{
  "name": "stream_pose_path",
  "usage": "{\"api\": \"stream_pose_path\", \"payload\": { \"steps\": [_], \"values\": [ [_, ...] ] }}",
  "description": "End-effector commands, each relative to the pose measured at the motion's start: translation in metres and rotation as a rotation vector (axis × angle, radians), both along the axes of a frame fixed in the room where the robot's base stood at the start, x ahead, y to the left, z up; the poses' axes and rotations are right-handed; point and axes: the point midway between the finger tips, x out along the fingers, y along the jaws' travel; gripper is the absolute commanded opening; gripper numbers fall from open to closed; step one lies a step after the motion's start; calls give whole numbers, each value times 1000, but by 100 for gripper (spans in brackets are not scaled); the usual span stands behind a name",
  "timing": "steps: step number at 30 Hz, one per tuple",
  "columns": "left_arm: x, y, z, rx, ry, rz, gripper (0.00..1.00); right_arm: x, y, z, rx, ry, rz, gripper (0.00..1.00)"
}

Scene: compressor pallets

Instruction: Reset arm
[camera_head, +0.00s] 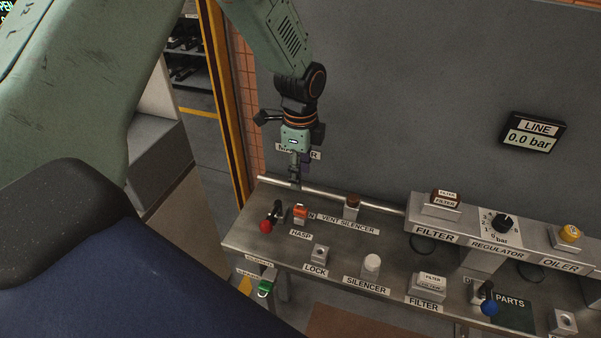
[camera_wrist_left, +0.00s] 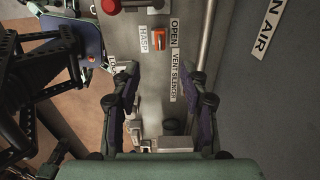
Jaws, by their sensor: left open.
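My left arm comes in from the upper left in the head view and hangs down over the left end of the grey bench (camera_head: 335,240). My left gripper (camera_head: 296,180) is above the back left part of the bench, near the back rail. In the left wrist view its two fingers (camera_wrist_left: 160,80) are spread apart with nothing between them. Beyond them lie an orange block (camera_wrist_left: 159,42) near the HASP label (camera_wrist_left: 144,40) and the VENT SILENCER label (camera_wrist_left: 178,75). Whether the fingertips touch anything is hard to tell. My right gripper does not show.
A red ball-ended lever (camera_head: 266,226) and an orange block (camera_head: 300,213) stand close to the gripper. A brown-topped fitting (camera_head: 351,207), white silencer (camera_head: 371,265) and blue ball-ended lever (camera_head: 489,308) are farther right. A line gauge (camera_head: 531,132) hangs on the grey wall.

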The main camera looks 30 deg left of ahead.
Motion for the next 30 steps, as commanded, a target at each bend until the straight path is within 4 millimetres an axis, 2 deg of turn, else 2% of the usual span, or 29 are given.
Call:
{"api": "stream_pose_path", "payload": {
  "steps": [11,14,17,21,24,27,30],
  "values": [
    [-1,-1,-2,0,1,3,44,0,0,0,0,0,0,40],
    [-11,-8,-17,-9,7,46,44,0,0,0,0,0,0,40],
    [-38,-24,-52,-28,17,167,44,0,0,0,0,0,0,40],
    [-96,-51,-106,-55,30,430,44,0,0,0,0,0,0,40],
    [-142,-65,-135,-61,38,628,44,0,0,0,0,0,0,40],
    [-190,-75,-154,-57,46,823,44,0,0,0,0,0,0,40],
    [-232,-80,-164,-45,44,1000,44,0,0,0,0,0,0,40]
  ]
}}
